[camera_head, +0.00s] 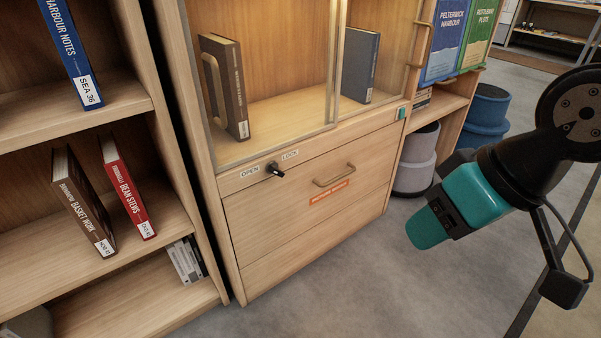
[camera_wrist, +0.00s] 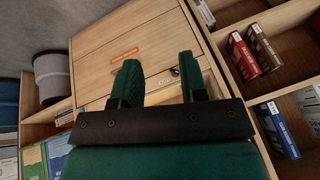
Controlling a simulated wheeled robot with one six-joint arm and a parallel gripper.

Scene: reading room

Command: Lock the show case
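The show case (camera_head: 372,118) is a wooden cabinet with glass panes in front, two books inside and a drawer below. A small black turning lever (camera_head: 276,170) sits on its front rail, between the OPEN label (camera_head: 250,172) and the LOCK label (camera_head: 290,155). Its grip points toward the lower right, below the LOCK label. My gripper (camera_head: 428,228), teal, is in the air right of the drawer, well apart from the lever. In the wrist view my gripper (camera_wrist: 158,72) has its two fingers apart with nothing between them. The drawer front (camera_wrist: 152,50) shows beyond them.
The drawer has a pull handle (camera_head: 334,176) and an orange label (camera_head: 329,192). Upright handles stand on the left pane (camera_head: 211,86) and at the right (camera_head: 418,44). An open bookshelf (camera_head: 95,106) adjoins on the left. Round stools (camera_head: 416,160) stand right. Floor in front is clear.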

